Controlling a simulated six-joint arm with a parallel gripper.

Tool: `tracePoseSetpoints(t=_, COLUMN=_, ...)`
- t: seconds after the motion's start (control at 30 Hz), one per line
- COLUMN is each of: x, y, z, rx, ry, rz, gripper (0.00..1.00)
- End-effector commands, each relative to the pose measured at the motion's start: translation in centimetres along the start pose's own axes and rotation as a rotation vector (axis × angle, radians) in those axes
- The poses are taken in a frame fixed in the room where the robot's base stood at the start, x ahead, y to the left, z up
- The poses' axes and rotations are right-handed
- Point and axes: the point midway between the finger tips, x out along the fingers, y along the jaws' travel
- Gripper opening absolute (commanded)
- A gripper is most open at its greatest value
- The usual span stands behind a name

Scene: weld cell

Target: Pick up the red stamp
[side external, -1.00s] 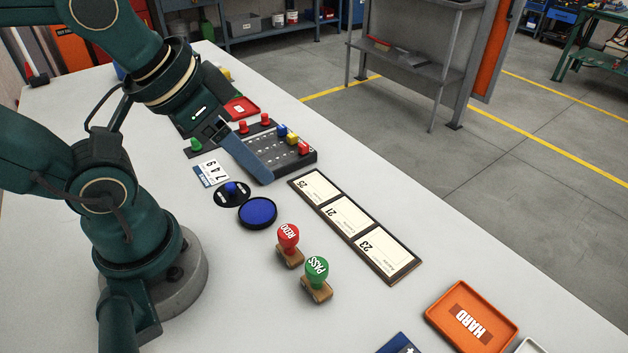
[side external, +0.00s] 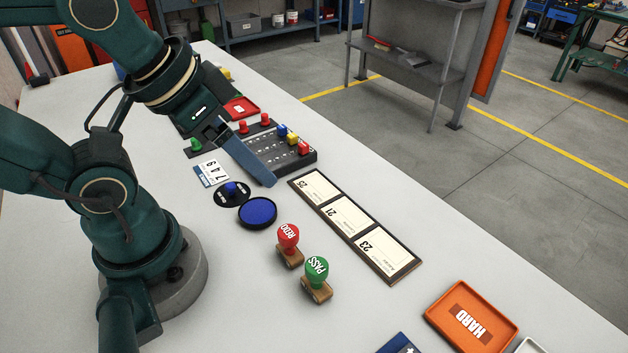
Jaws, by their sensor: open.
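The red stamp (side external: 288,237) stands upright on the white table, with a round red knob marked REDO and a wooden base. The green stamp (side external: 316,270), marked PASS, stands upright close to it, nearer the camera. My gripper (side external: 270,180) is in the air over the table, beyond the red stamp and up in the picture, near the pegboard. It is apart from both stamps. Only one long blue-grey finger shows clearly; the other is hidden behind it. Nothing shows held in it.
A blue ink pad (side external: 257,212) and a black disc with a blue knob (side external: 232,190) lie left of the stamps. A framed row of cards (side external: 385,270) lies to the right. A pegboard (side external: 307,160) with coloured pegs is behind. An orange HARD tray (side external: 440,306) sits at front right.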

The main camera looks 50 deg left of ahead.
Motion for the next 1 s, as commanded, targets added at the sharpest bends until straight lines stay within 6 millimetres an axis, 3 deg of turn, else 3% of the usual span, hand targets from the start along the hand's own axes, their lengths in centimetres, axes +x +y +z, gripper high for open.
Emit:
tracePoseSetpoints(t=0.17, x=0.0, y=0.0, z=0.0, rx=-0.042, ry=0.000, rz=0.000, gripper=0.72)
tracePoseSetpoints(t=0.47, x=0.7, y=0.5, z=-1.3, rx=-0.428, ry=-0.062, rz=-0.001, gripper=0.72)
tracePoseSetpoints(t=0.8, x=5.1, y=2.7, z=-1.0, rx=-0.793, ry=-0.321, rz=-0.110, gripper=0.72)
tracePoseSetpoints(t=1.0, x=7.3, y=3.7, z=0.3, rx=-0.793, ry=-0.433, rz=-0.177, gripper=0.72)
